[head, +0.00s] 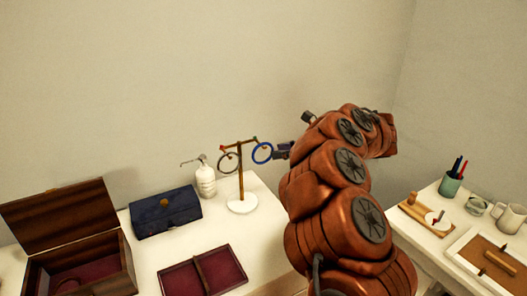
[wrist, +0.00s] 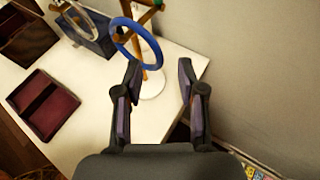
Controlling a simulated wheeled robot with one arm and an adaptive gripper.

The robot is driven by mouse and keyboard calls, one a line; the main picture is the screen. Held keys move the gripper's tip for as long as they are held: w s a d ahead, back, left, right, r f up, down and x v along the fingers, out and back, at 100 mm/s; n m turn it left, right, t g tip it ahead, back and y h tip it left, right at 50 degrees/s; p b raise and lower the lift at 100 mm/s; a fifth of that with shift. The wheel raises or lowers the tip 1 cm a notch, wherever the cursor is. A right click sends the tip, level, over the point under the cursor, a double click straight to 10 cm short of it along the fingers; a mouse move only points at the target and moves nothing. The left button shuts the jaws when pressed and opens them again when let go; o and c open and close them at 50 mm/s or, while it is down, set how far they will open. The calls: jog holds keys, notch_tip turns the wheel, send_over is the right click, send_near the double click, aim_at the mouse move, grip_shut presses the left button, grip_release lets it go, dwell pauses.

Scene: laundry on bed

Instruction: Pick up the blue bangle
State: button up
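The blue bangle (head: 254,154) hangs from the right arm of a wooden T-shaped stand (head: 240,174) with a round white base. In the wrist view the bangle (wrist: 154,47) shows as a tilted ring just beyond my fingertips, in front of the stand's post. My gripper (head: 282,151) is just right of the bangle in the head view, at about its height. In the wrist view my gripper (wrist: 158,69) is open, with nothing between its fingers. The bangle appears nearer the left finger, and I cannot tell whether they touch.
A second, dull ring (head: 228,163) hangs on the stand's left arm. A white pump bottle (head: 206,180) and a dark blue clutch (head: 166,212) stand to the left. An open wooden box (head: 62,222) and a maroon tray (head: 203,272) lie nearer. A wall (head: 230,70) is behind.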

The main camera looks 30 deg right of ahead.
aim_at(272, 149)
jog(key=x, duration=0.1)
jog(key=p+x, duration=0.1)
jog(key=x, duration=0.1)
jog(key=shift+w+a+r, duration=0.15)
jog(key=shift+w+a, duration=0.1)
jog(key=shift+a, duration=0.05)
grip_shut()
